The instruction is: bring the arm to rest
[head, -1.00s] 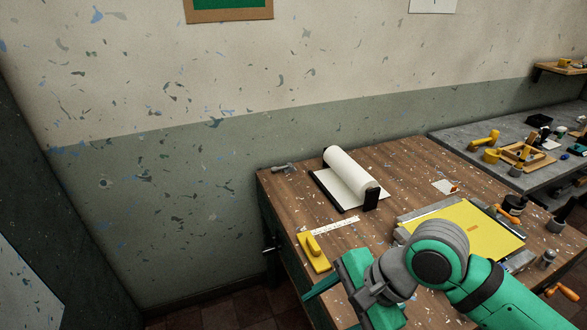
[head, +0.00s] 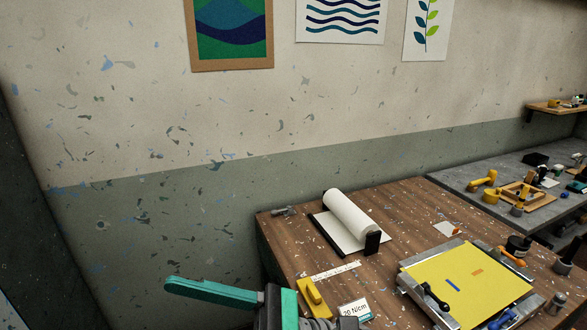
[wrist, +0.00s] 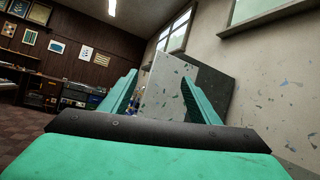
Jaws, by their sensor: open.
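My gripper (wrist: 160,98) shows in the wrist view with its two green fingers spread wide apart and nothing between them. In the head view part of it, with one long green finger (head: 215,294), shows at the bottom, left of the table's front edge. It is apart from the table and touches nothing that I can see. The rest of my arm is mostly out of the head view. The hinged screen (head: 468,282), with a yellow sheet face, lies on the table at the right.
The wooden table (head: 400,215) bears a white paper roll (head: 350,215), a yellow-handled tool (head: 312,297), a white ruler (head: 335,271) and a card (head: 355,311) reading "20 N/cm". A grey bench (head: 470,165) stands behind at right. The space left of the table is clear up to the wall.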

